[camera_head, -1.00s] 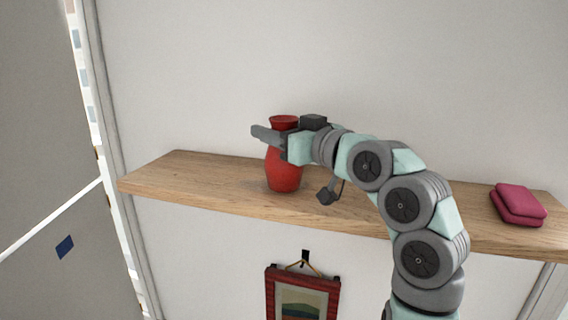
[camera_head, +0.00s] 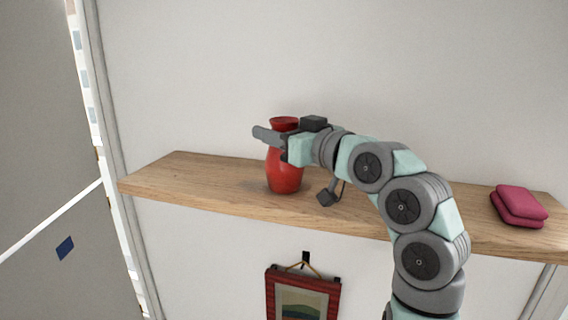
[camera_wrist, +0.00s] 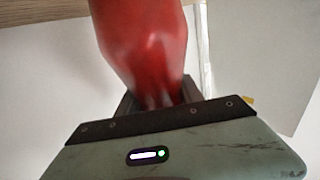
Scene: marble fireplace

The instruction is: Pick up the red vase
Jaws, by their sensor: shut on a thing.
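The red vase (camera_head: 284,176) stands upright on the wooden mantel shelf (camera_head: 215,190), left of its middle. Its rim shows above my gripper (camera_head: 268,137), which comes in from the right at the height of the vase's neck. In the wrist view the vase (camera_wrist: 145,45) fills the space between my gripper's fingers (camera_wrist: 158,95), and its narrow part sits between them. My gripper is shut on the vase. The far finger is partly hidden behind the vase and the near finger. I cannot see a gap between the vase's base and the shelf.
Folded dark pink cloths (camera_head: 518,205) lie at the shelf's right end. A framed picture (camera_head: 303,292) hangs on the wall below the shelf. The wall stands close behind the vase. The shelf left of the vase is bare.

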